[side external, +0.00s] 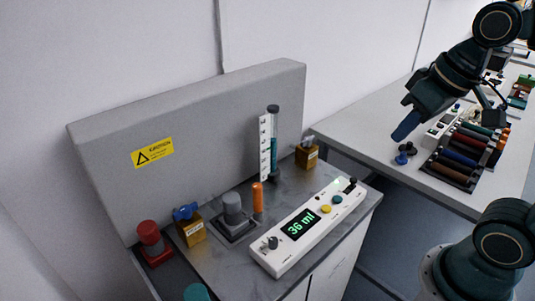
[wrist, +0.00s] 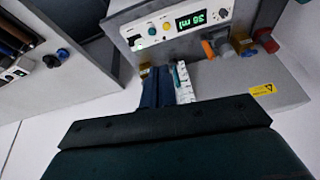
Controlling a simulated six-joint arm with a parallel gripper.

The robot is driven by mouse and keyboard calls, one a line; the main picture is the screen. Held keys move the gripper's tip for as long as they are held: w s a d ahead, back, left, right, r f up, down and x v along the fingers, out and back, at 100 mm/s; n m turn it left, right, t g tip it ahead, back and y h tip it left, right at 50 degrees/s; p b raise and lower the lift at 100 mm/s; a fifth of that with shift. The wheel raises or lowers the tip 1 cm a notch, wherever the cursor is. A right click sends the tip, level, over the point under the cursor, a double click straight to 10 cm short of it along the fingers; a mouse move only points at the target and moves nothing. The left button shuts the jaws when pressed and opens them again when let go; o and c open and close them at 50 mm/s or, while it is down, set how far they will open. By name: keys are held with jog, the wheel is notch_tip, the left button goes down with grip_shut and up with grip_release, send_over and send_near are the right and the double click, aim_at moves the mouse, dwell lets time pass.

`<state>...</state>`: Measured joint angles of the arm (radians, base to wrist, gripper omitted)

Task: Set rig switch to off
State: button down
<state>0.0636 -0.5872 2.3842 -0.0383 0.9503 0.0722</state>
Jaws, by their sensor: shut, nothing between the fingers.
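The rig's white control panel (side external: 287,251) lies on the grey bench top, with a lit green display (side external: 300,225) reading 36 ml. A dark knob (side external: 270,243) is at its near left end, a yellow button (side external: 326,209) and a teal button (side external: 337,199) are past the display, and a small black switch (side external: 350,186) is at the far right end. The switch's position is too small to tell. The panel also shows in the wrist view (wrist: 155,22). My gripper (side external: 398,138) is shut and empty, in the air right of the panel, touching nothing; its blue fingers show in the wrist view (wrist: 155,72).
A ruled column (side external: 266,148) with teal liquid stands behind the panel. A red knob (side external: 149,236), a blue valve (side external: 186,212), a grey cap (side external: 232,207) and an orange post (side external: 257,196) stand left. A second table (side external: 375,140) holds a rack of coloured cylinders (side external: 465,152).

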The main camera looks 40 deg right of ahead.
jog(key=w+d+m+g, duration=0.2)
jog(key=w+d, duration=0.1)
jog(key=w, duration=0.4)
jog(key=m+g+y, duration=0.1)
jog(key=m+g, duration=0.2)
jog(key=m, duration=0.1)
send_over(353, 183)
jog(key=w+d, duration=0.2)
jog(key=w, duration=0.3)
notch_tip(353, 183, down, 6)
jog(key=w+d+f+m+g+y, duration=0.1)
jog(key=w+d+f+g, duration=0.1)
jog(key=d+f, duration=0.4)
jog(key=shift+w+m, duration=0.2)
jog(key=shift+m, duration=0.2)
jog(key=shift+a, duration=0.1)
jog(key=x, duration=0.7)
jog(key=a+x, duration=0.1)
jog(key=x, duration=0.2)
jog(key=shift+s, duration=0.35)
jog(key=shift+s+a+f, duration=0.15)
jog(key=shift+s+a, duration=0.35)
jog(key=shift+s+a+f, duration=0.2)
jog(key=shift+s+a, duration=0.3)
